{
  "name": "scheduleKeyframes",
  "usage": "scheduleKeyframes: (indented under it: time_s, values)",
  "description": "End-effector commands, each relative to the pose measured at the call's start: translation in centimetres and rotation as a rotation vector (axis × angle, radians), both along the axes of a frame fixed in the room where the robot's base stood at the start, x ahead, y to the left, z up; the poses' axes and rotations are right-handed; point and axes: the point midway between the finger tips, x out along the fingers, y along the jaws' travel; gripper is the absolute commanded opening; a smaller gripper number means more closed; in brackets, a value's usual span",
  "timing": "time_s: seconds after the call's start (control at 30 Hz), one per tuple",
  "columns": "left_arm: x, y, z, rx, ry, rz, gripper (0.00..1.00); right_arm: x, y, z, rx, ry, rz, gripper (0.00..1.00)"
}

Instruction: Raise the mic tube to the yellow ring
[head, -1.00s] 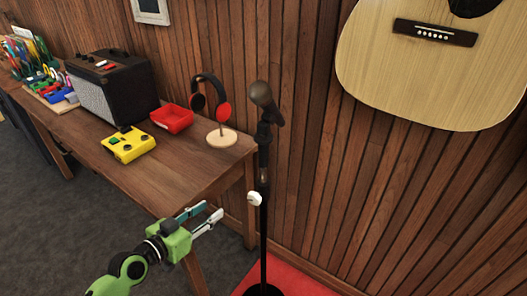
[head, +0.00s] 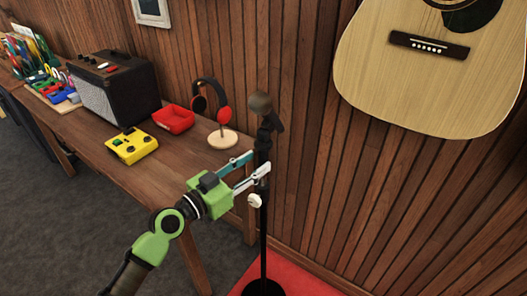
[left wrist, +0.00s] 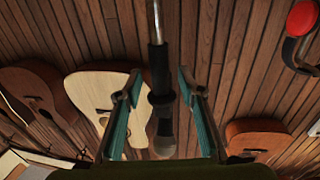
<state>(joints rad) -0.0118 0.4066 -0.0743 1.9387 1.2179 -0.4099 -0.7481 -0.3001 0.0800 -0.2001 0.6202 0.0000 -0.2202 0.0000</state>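The mic stand's upright tube (head: 263,144) is dark, with a microphone (head: 260,104) clipped at its top and a white knob (head: 255,200) lower down. My left gripper (head: 259,163) is at the tube, above the knob, with its fingers reaching to either side. In the left wrist view the tube (left wrist: 158,58) runs between the two open fingers, with a gap on each side, and the microphone (left wrist: 164,140) shows below. I cannot make out a yellow ring in either view. My right gripper is not in view.
A wooden table (head: 185,160) at left holds a yellow pedal (head: 132,146), a red tray (head: 173,119), a headphone stand (head: 222,138) and an amplifier (head: 115,85). A guitar (head: 400,85) hangs on the wall at right. The stand's base (head: 263,288) is on a red mat.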

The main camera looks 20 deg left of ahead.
Motion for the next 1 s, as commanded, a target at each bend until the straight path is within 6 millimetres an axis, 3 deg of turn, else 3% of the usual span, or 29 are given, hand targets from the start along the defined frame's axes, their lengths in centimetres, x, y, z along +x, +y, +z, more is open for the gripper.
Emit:
scheduleKeyframes:
  time_s: [0.23, 0.6, 0.63, 0.77, 1.0]
  values:
    - [2.9, -1.7, 0.1, -0.001, 0.0, 0.0, 0.36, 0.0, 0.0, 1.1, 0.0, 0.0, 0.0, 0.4]
    - [3.5, -2.0, -0.1, 0.001, 0.0, -0.001, 0.36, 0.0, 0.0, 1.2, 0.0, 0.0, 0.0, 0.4]
    - [3.5, -2.0, -0.1, 0.001, 0.0, -0.001, 0.33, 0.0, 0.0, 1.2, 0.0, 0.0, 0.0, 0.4]
    - [3.4, -2.0, -0.1, 0.001, 0.0, 0.0, 0.0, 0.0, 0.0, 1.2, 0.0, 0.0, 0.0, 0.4]
    - [3.7, -1.9, 0.3, 0.001, 0.0, 0.0, 0.0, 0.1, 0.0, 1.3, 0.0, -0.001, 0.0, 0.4]
